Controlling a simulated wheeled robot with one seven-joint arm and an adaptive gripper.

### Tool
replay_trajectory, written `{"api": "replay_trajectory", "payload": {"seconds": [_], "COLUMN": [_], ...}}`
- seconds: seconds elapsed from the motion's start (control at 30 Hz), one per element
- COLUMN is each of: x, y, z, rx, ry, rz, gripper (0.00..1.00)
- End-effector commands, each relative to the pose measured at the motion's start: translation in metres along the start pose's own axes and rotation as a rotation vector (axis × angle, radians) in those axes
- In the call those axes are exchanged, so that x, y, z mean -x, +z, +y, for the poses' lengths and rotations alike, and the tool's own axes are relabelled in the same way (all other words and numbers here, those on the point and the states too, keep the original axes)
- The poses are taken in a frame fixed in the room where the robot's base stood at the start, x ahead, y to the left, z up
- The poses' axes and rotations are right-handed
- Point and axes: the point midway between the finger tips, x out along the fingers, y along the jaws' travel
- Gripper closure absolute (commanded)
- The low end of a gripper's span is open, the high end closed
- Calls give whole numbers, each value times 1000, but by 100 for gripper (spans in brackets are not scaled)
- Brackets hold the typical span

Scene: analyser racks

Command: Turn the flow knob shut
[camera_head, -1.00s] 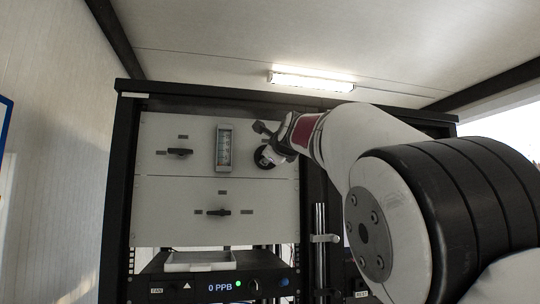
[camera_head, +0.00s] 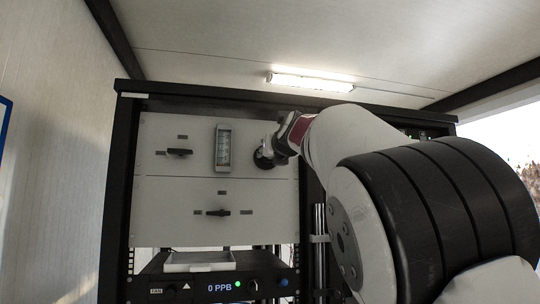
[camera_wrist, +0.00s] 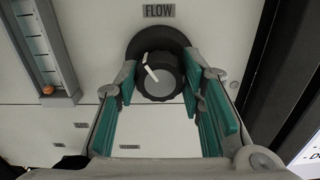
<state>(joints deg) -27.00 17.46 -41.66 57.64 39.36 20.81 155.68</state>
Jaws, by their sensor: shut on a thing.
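The flow knob (camera_wrist: 160,78) is a round dark knob with a grey face and a white pointer line, on a black round base below the FLOW label (camera_wrist: 158,11). The pointer slants to the upper left. In the head view the knob (camera_head: 262,158) is partly hidden by my gripper (camera_head: 274,152). In the wrist view my gripper (camera_wrist: 160,92) has its green-padded fingers on both sides of the knob and is shut on it. The flow tube (camera_wrist: 42,45) on the left has an orange ball near its bottom.
The white panel (camera_head: 155,215) also carries two black lever handles, an upper one (camera_head: 180,152) and a lower one (camera_head: 217,212). Below is an analyser (camera_head: 205,287) reading 0 PPB. The black rack frame (camera_wrist: 265,60) stands close right of the knob.

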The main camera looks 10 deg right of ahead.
Motion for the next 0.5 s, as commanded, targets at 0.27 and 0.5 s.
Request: {"api": "replay_trajectory", "payload": {"seconds": [0.27, 0.5], "x": [-1, -1], "y": [-3, -3], "z": [1, 1], "rx": [-240, -379], "ry": [0, 0], "rz": [6, 6], "gripper": [92, 92]}}
